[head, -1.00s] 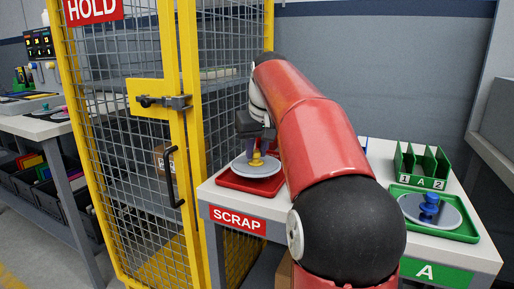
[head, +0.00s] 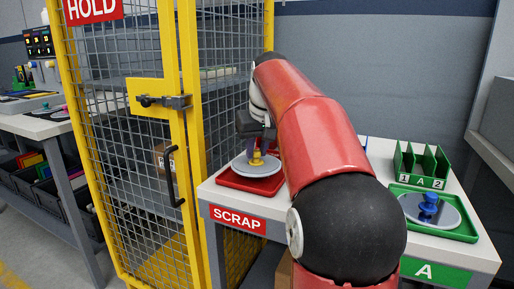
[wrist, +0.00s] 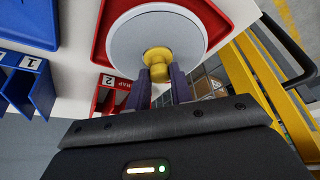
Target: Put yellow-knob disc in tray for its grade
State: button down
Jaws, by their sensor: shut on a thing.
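The yellow-knob disc, a pale grey plate (head: 241,168) with a yellow knob (head: 257,158), lies level over the red tray (head: 233,183) on the table end marked SCRAP. I cannot tell whether it touches the tray floor. My gripper (head: 252,147) points down from above, shut on the yellow knob. In the wrist view the fingers (wrist: 158,86) sit on both sides of the knob (wrist: 157,62), and the disc (wrist: 190,28) lies within the red tray's outline. My arm hides part of the table. A blue-knob disc (head: 429,208) lies in the green tray (head: 468,234) marked A.
A yellow-framed mesh cage (head: 185,120) marked HOLD stands close left of the scrap tray. A green divided rack (head: 421,165) stands behind the green tray. The wrist view shows a blue tray (wrist: 30,40), a blue rack (wrist: 28,85) and a red rack (wrist: 105,95).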

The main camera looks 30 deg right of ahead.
jog(key=shift+f, duration=0.15)
jog(key=shift+f+b, duration=1)
jog(key=shift+f, duration=0.2)
jog(key=c, duration=0.7)
grip_release()
jog(key=shift+c, duration=0.2)
notch_tip(320, 180, up, 6)
jog(key=p, duration=0.5)
jog(key=shift+f, duration=0.1)
jog(key=shift+r, duration=1.15)
